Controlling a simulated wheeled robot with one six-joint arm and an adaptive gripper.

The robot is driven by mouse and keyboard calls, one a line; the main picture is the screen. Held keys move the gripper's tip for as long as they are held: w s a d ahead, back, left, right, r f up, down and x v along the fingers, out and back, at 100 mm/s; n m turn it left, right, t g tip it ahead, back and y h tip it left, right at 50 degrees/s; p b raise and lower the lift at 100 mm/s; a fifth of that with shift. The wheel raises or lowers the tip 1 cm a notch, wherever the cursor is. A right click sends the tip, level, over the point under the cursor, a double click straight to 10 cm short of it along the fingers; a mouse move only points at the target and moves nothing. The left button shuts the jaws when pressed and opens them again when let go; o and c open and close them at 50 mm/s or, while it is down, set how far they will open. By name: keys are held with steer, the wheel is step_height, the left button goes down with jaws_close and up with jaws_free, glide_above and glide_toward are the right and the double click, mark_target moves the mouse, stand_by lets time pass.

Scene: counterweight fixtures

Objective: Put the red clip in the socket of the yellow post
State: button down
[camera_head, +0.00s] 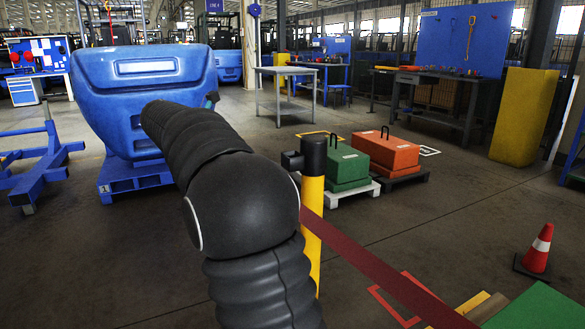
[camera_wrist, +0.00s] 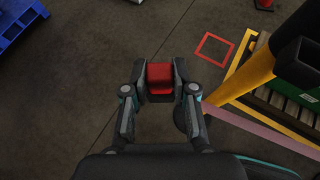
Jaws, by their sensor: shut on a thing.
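My gripper (camera_wrist: 160,82) is shut on the red clip (camera_wrist: 160,74), which sits between the two fingertips in the wrist view. The yellow post (camera_head: 312,215) stands in the middle of the head view, partly behind my arm. Its black head (camera_head: 314,155) has a black block (camera_head: 291,160) jutting out to the left; I cannot make out the socket opening. In the wrist view the post (camera_wrist: 245,77) and its black head (camera_wrist: 300,48) are right of the gripper, apart from the clip. My arm hides the clip in the head view.
A dark red belt (camera_head: 385,278) runs from the post to the lower right. Green (camera_head: 347,168) and orange (camera_head: 388,151) weights stand on pallets behind the post. A traffic cone (camera_head: 538,250) stands right. Open floor lies between.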

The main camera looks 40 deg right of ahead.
steer(key=s+d+r+m+g, duration=0.5)
steer(key=s+d+r, duration=0.2)
steer(key=s+r, duration=0.15)
step_height(320, 180, up, 4)
steer(key=m+g+b, duration=0.1)
steer(key=g, duration=0.1)
glide_above(302, 143)
steer(key=a, duration=0.3)
steer(key=f+b, duration=0.1)
steer(key=f, duration=0.2)
steer(key=f+b, duration=0.1)
steer(key=f, duration=0.2)
steer(key=f+b, duration=0.1)
steer(key=f, duration=0.2)
steer(key=shift+w+a, duration=0.1)
steer(key=shift+w, duration=0.3)
steer(key=c, duration=0.9)
jaws_free()
steer(key=shift+b, duration=0.3)
steer(key=shift+c, duration=0.2)
steer(key=shift+a, duration=0.15)
steer(key=shift+w+d+f, duration=0.1)
steer(key=shift+d+f, duration=0.1)
steer(key=shift+d, duration=0.15)
steer(key=shift+r, duration=0.35)
steer(key=shift+a+r, duration=0.1)
